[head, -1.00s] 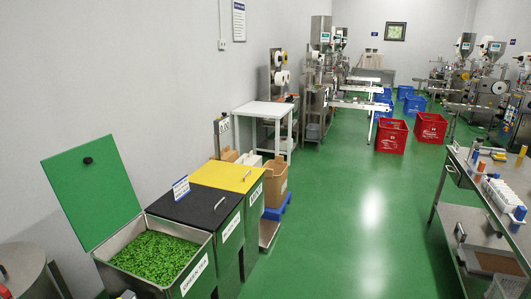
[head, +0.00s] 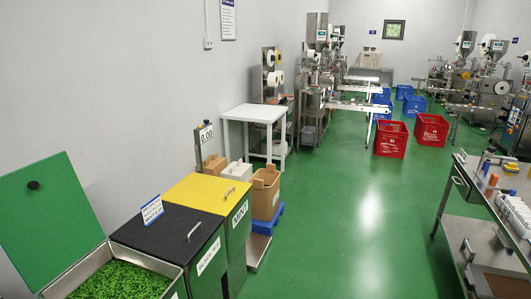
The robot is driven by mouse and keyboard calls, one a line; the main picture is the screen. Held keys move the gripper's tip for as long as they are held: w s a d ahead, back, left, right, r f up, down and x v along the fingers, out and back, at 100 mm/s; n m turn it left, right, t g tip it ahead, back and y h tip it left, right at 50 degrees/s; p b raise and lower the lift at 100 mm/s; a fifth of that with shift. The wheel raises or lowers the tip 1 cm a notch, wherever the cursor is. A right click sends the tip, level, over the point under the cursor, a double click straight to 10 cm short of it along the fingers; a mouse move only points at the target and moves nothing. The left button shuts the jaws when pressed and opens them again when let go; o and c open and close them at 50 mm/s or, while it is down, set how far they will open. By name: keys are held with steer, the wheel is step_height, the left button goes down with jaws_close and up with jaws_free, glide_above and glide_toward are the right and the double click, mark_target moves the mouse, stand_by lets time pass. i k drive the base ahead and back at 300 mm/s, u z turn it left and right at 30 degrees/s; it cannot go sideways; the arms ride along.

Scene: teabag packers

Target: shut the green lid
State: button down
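The green lid (head: 52,222) stands open at the lower left, tilted up against the wall side, with a round black knob (head: 33,185) on its face. Below it, the metal bin (head: 176,275) is open and filled with bright green leaves (head: 118,281). The bin's front is cut off by the bottom edge of the picture. My gripper is not in view.
A bin with a black lid (head: 165,228) and a yellow-lidded bin (head: 205,191) stand beside it, both shut. A small sign (head: 152,209) stands on the black lid. A cardboard box (head: 265,198) and white table (head: 256,113) are beyond.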

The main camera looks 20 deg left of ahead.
mark_target(48, 221)
steer(key=u, duration=0.25)
steer(key=i, duration=0.45)
steer(key=u, duration=0.5)
steer(key=k, duration=0.2)
steer(key=u, duration=2.15)
steer(key=k, duration=0.15)
steer(key=u, duration=1.15)
